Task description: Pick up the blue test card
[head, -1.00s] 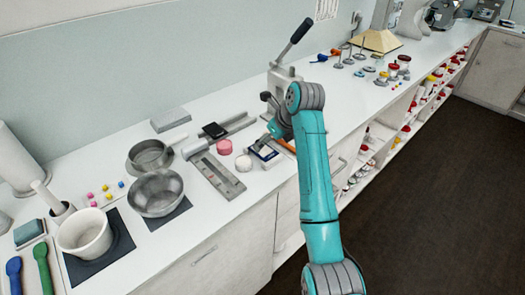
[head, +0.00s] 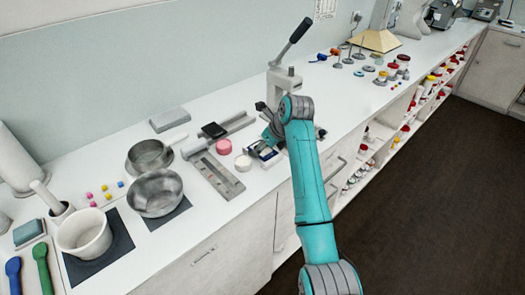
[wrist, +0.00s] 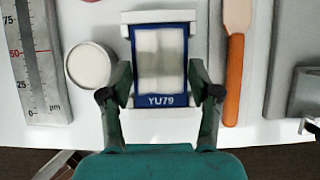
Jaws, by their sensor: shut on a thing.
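The blue test card (wrist: 160,100) is in the middle of the wrist view, with a blue border, a pale two-tone centre and the label "YU79". It lies over a white holder (wrist: 158,17), whose far end shows beyond the card. My gripper (wrist: 160,88) is shut on the card, one finger at its left edge and one at its right edge. In the head view the card (head: 264,152) is small and partly hidden by my gripper. I cannot tell whether the card is clear of the holder.
A white round tub (wrist: 89,66) stands close left of the card, beside a steel gauge (wrist: 38,60) marked in µm. A spatula with an orange handle (wrist: 234,80) lies to the right. A lever press (head: 285,85) stands behind my gripper. The counter's front edge is near.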

